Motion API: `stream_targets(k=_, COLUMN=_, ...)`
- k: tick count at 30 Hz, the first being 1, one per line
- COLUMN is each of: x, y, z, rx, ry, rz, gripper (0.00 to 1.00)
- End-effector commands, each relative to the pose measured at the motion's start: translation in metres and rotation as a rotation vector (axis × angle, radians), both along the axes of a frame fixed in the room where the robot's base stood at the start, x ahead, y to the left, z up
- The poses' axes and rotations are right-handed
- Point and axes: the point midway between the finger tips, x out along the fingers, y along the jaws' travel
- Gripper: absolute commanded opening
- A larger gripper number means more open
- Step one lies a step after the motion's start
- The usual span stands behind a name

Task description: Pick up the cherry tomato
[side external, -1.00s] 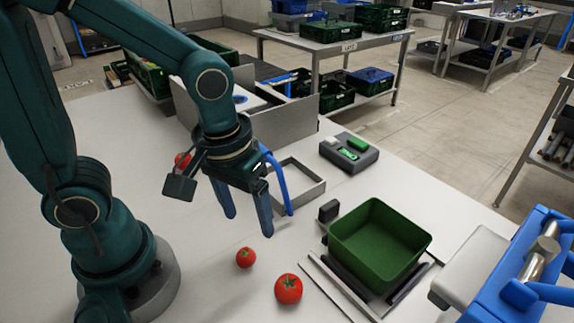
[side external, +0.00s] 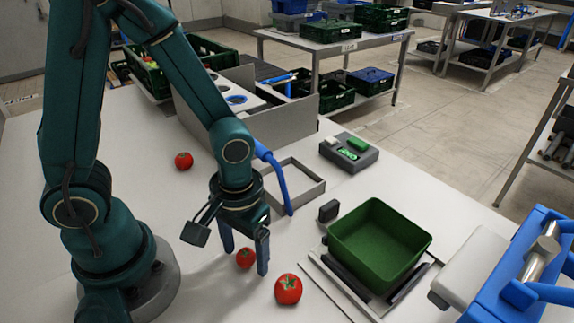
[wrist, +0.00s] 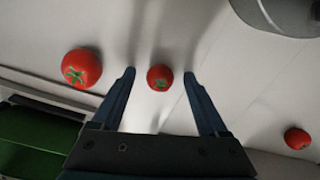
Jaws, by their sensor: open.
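The cherry tomato (side external: 245,258) is the smallest of three red tomatoes and sits on the light table. My gripper (side external: 246,260) is open and empty, pointing down, with its blue fingers low around the cherry tomato in the side view. In the wrist view the cherry tomato (wrist: 160,78) shows between the two fingertips of my gripper (wrist: 159,73), with a gap on each side. I see no contact with it.
A larger tomato (side external: 288,289) stands close to the right of my gripper. Another tomato (side external: 184,160) lies farther back at the left. A green crate (side external: 411,237) stands at the right. A grey block with green pieces (side external: 363,159) and an open metal frame (side external: 312,193) are behind.

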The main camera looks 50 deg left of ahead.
Motion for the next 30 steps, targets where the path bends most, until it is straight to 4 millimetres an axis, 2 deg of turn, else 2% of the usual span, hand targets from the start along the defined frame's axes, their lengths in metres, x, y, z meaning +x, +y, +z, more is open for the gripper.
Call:
stream_targets(k=4, x=0.000, y=0.000, z=0.000, rx=0.000, ry=0.000, rz=0.000, gripper=0.77)
stream_targets(k=5, x=0.000, y=0.000, z=0.000, rx=0.000, ry=0.000, rz=0.000, gripper=0.69)
stream_targets(k=6, x=0.000, y=0.000, z=0.000, rx=0.000, ry=0.000, rz=0.000, gripper=0.54)
stream_targets(k=10, x=0.000, y=0.000, z=0.000, rx=0.000, ry=0.000, rz=0.000, gripper=0.04)
stream_targets(k=11, x=0.000, y=0.000, z=0.000, rx=0.000, ry=0.000, rz=0.000, gripper=0.00)
stream_targets(k=23, x=0.001, y=0.000, z=0.004, rx=0.000, ry=-0.002, rz=-0.001, gripper=0.00)
stream_targets(k=30, x=0.001, y=0.000, z=0.022, rx=-0.001, ry=-0.008, rz=-0.001, gripper=0.00)
